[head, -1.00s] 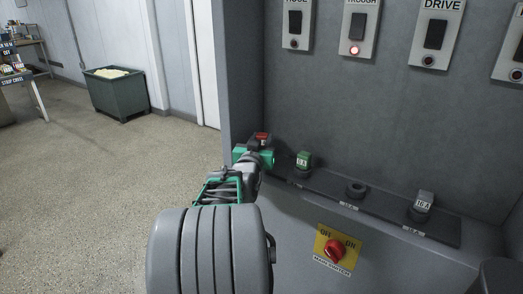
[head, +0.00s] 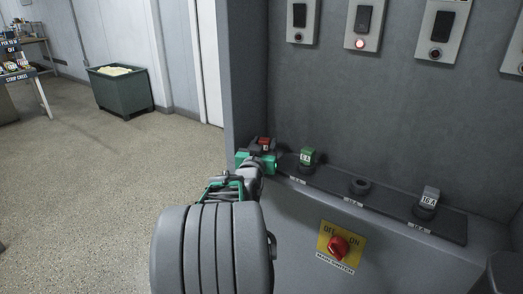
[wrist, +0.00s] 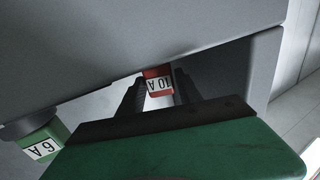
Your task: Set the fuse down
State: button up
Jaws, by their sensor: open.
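The red fuse (head: 264,143) shows at my gripper (head: 258,160), at the left end of the dark ledge in the head view. In the wrist view the red fuse, with an upside-down white "10 A" label (wrist: 158,84), is between the two dark fingers of my gripper (wrist: 158,90). The fingers are open around it. I cannot tell whether they touch it, and what is under the fuse is hidden. The dark ledge (head: 388,204) runs along the grey cabinet below the switches.
A green 6 A fuse (head: 308,157) stands just right of my gripper, and also shows in the wrist view (wrist: 40,148). An empty round holder (head: 360,186) and a grey 16 A fuse (head: 429,197) are further right. The red main switch (head: 338,247) is below.

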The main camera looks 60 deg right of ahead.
jog(key=v, duration=1.2)
jog(key=w+a+f+n+t+y, duration=0.1)
jog(key=w+a+f+n+y, duration=0.1)
jog(key=w+a+f+y, duration=0.4)
jog(key=w+a+f+n+t+y, duration=0.1)
jog(key=w+a+f+n, duration=0.2)
jog(key=a, duration=0.5)
jog(key=w+a+f+n+t+y, duration=0.1)
jog(key=w+a+f+n+y, duration=0.1)
jog(key=w+a+f+y, duration=0.3)
jog(key=s+a+f+n+g+y, duration=0.1)
jog(key=s+a+n+g+y, duration=0.1)
jog(key=a, duration=1)
jog(key=s+a+f+n+g+y, duration=0.2)
jog(key=a+n, duration=0.4)
jog(key=a, duration=0.7)
jog(key=shift+s+f+g+y, duration=0.2)
jog(key=shift+s+g+y, duration=0.1)
jog(key=shift+s+y, duration=0.65)
jog(key=shift+s+a, duration=0.1)
jog(key=shift+c, duration=0.5)
